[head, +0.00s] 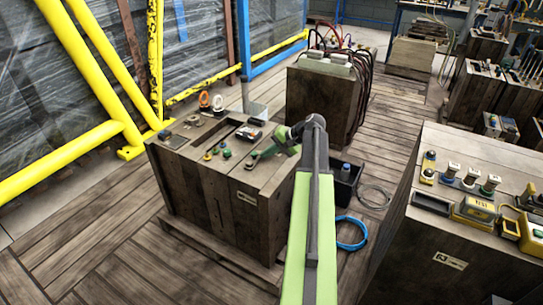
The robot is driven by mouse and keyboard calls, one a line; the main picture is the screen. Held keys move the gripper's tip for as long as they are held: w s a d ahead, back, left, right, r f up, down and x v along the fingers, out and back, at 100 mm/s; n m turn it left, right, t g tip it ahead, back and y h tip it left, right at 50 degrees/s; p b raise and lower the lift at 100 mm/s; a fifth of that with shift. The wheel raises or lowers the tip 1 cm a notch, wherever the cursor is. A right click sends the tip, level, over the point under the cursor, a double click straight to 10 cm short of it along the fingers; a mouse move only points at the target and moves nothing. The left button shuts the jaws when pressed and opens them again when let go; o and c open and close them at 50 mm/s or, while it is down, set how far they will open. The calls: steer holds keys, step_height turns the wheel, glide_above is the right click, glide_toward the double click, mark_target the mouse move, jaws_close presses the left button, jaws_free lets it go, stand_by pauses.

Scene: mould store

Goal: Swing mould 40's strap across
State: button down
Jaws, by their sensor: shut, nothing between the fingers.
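A brown wooden-sided mould block (215,200) stands on a pallet left of centre, with a small label plate (247,196) whose number is too small to read surely. Its top carries a dark slot, coloured fittings and two ring-shaped parts, one orange (204,100) and one white. I cannot make out its strap clearly. My green and grey arm reaches in from the bottom, and my gripper (257,156) is low over the right part of this top, shut and empty. Whether it touches anything there, I cannot tell. My arm hides part of the block's right side.
A block labelled 63 (440,259) stands close on the right. Another block (318,100) with hoses stands behind. A dark open bin (345,185) and a blue hose coil (352,233) are right of my arm. Yellow rails (75,159) bound the left; plank floor is clear at front left.

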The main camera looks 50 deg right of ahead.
mark_target(258, 153)
steer(key=shift+w+n+g+y, duration=0.3)
steer(key=shift+w+n+y, duration=0.35)
steer(key=shift+w, duration=0.25)
steer(key=shift+w+a+n, duration=0.15)
steer(key=shift+w+n, duration=0.15)
steer(key=shift+n, duration=0.05)
steer(key=shift+w+a, duration=0.1)
steer(key=shift+w, duration=1.1)
steer(key=shift+w+a, duration=0.6)
steer(key=shift+w, duration=0.3)
steer(key=shift+w+n+g+y, duration=0.25)
steer(key=shift+w+n+g, duration=0.05)
steer(key=shift+w+n, duration=0.1)
steer(key=shift+w+a+n, duration=0.2)
steer(key=shift+a+n, duration=0.1)
steer(key=shift+a, duration=0.05)
steer(key=shift+w+a, duration=0.3)
steer(key=shift+a, duration=0.35)
steer(key=shift+w+a, duration=0.3)
steer(key=shift+a, duration=0.5)
steer(key=shift+w, duration=0.1)
